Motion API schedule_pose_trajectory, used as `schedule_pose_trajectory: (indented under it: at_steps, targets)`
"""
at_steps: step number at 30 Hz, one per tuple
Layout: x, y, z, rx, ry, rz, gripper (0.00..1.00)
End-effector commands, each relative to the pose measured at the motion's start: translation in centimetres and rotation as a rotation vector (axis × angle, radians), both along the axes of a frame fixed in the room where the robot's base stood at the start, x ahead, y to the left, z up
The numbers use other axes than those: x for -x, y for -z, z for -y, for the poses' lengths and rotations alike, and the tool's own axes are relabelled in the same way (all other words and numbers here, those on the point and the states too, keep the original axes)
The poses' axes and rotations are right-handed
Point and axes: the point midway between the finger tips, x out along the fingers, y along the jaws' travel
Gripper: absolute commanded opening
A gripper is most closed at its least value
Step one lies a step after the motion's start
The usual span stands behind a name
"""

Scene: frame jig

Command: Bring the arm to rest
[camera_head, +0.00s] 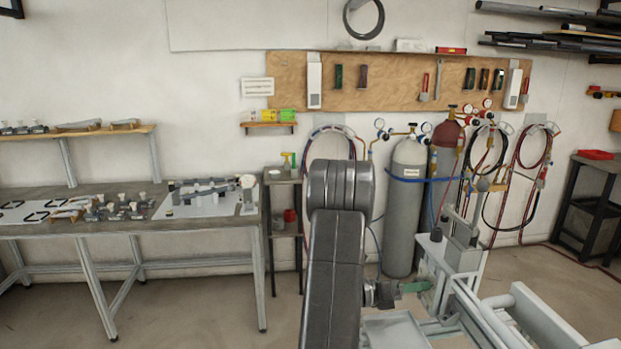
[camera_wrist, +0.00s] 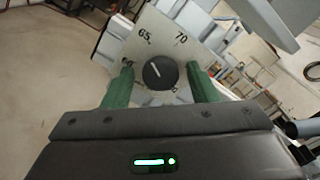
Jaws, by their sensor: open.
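My gripper (camera_wrist: 161,76) is open in the wrist view, its two green fingers on either side of a round black knob (camera_wrist: 160,73). Gaps show between the knob and both fingers in this view. The knob sits on a pale plate (camera_wrist: 150,38) marked 65 and 70, with a white pointer line on its face. In the head view, my gripper (camera_head: 416,287) is low, at the near-left side of the pale grey frame jig (camera_head: 465,257). My dark arm stands in the middle of that view, and the knob cannot be made out there.
A workbench (camera_head: 110,228) with clamps and metal parts stands at the left. Grey (camera_head: 406,215) and dark red (camera_head: 446,150) gas cylinders stand behind the jig, by the wall. A dark side table (camera_head: 590,205) is at the right.

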Motion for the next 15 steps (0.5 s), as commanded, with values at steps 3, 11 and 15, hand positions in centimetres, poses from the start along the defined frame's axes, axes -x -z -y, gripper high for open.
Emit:
schedule_pose_trajectory:
  at_steps: [3, 11, 15]
  targets:
    - [-0.02, 0.47, -0.02, -0.015, 0.000, 0.115, 0.53]
    - [-0.07, 0.50, -0.04, -0.052, 0.000, 0.369, 0.53]
    - [-0.10, 0.47, -0.05, -0.071, 0.000, 0.505, 0.53]
